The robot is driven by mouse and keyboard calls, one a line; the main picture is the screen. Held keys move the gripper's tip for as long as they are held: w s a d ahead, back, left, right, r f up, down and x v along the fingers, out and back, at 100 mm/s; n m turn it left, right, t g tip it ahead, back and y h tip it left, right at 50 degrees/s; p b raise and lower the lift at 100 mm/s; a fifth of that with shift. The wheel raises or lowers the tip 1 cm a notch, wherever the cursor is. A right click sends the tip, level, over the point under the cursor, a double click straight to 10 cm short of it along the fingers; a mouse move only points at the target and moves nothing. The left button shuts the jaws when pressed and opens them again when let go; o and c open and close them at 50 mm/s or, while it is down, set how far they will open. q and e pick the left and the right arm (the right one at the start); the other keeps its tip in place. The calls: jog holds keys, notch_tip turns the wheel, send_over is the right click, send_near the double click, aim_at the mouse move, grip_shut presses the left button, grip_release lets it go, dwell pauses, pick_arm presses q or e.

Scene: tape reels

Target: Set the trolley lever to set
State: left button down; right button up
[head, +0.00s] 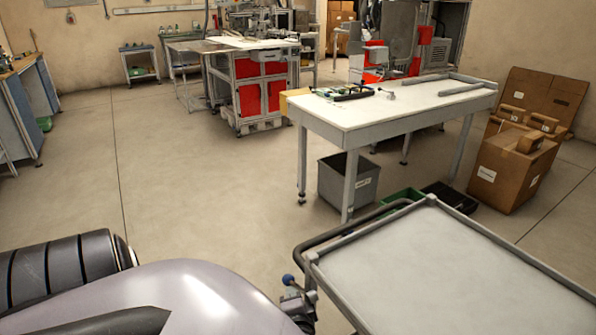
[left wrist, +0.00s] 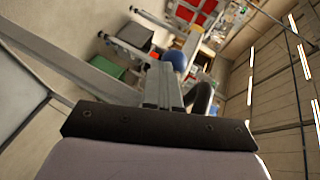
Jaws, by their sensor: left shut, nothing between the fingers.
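The grey trolley (head: 420,265) fills the lower right of the head view, with a black push handle (head: 335,231) along its near left side. The lever's blue ball knob (head: 287,280) shows by the trolley's near left corner. It also shows in the left wrist view (left wrist: 175,60), just beyond my fingertips. My left gripper (head: 294,297) is shut and empty, close to the knob; its closed fingers also show in the left wrist view (left wrist: 163,82). I cannot tell whether they touch the knob. The lever's shaft and markings are hidden. My right gripper is not in view.
A white workbench (head: 370,112) stands beyond the trolley, with a grey bin (head: 345,182) under it. Cardboard boxes (head: 510,165) stand at the right. The floor left of the trolley is clear. The trolley's top is bare.

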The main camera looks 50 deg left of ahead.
aim_at(289, 282)
pick_arm(q)
jog(key=a+r+t+y+b, duration=0.1)
jog(key=y+b, duration=0.1)
jog(key=a+r+m+y+b, duration=0.1)
jog(key=y+b, duration=0.1)
jog(key=shift+w+r+m+t, duration=0.1)
jog(key=shift+r+m+t, duration=0.2)
jog(key=shift+r+t, duration=0.1)
jog(key=shift+r+y+b, duration=0.3)
jog(key=shift+r+b, duration=0.05)
jog(key=shift+b, duration=0.05)
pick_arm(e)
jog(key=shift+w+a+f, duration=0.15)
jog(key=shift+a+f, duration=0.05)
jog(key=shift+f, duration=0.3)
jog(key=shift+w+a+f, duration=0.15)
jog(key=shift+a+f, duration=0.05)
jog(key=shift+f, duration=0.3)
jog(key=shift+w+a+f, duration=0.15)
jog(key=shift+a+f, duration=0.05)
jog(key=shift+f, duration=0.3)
